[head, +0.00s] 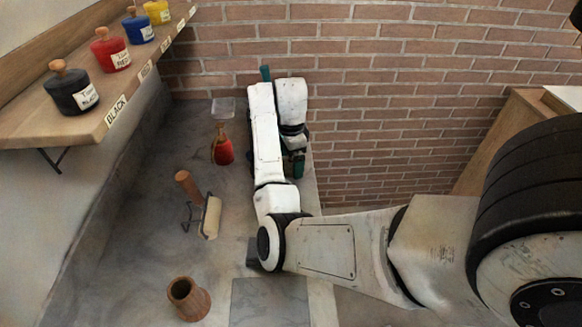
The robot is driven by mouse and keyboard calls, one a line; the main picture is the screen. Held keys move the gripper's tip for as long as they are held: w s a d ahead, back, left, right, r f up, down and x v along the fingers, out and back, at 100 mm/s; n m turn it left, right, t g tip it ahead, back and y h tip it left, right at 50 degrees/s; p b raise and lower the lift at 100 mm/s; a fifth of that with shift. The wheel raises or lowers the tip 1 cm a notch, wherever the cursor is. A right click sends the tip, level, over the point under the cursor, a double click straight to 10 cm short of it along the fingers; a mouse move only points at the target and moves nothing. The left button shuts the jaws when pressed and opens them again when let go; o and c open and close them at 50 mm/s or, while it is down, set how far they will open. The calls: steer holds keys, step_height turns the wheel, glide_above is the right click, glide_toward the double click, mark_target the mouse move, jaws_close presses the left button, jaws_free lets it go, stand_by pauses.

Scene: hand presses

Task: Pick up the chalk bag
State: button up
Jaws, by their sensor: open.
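No thing here is marked as the chalk bag. The nearest match is a small red rounded thing (223,151) with a narrow brown top, standing on the grey counter near the brick wall; I cannot tell for sure that it is the bag. My arm is folded to its right. My gripper (294,145) is at the end of the arm, pointing down, apart from the red thing and to its right. It is open, with nothing seen in it. Its fingertips are hard to make out against dark green parts there.
A roller with a wooden handle (187,184) and a brown pot (188,298) stand on the counter (120,245). A clear shallow dish (223,108) lies behind the red thing. A shelf (45,122) with several labelled ink jars runs along the left. The counter's left part is clear.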

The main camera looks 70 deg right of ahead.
steer(key=shift+f, duration=0.4)
steer(key=c, duration=1.1)
steer(key=shift+c, duration=0.2)
steer(key=shift+r, duration=0.1)
steer(key=shift+r, duration=0.4)
step_height(320, 180, up, 2)
steer(key=shift+r+b, duration=0.1)
steer(key=shift+b, duration=0.25)
steer(key=s+a+r+p, duration=0.6)
steer(key=s+r, duration=0.3)
steer(key=s, duration=0.3)
steer(key=shift+s+r, duration=0.3)
steer(key=shift+r, duration=0.1)
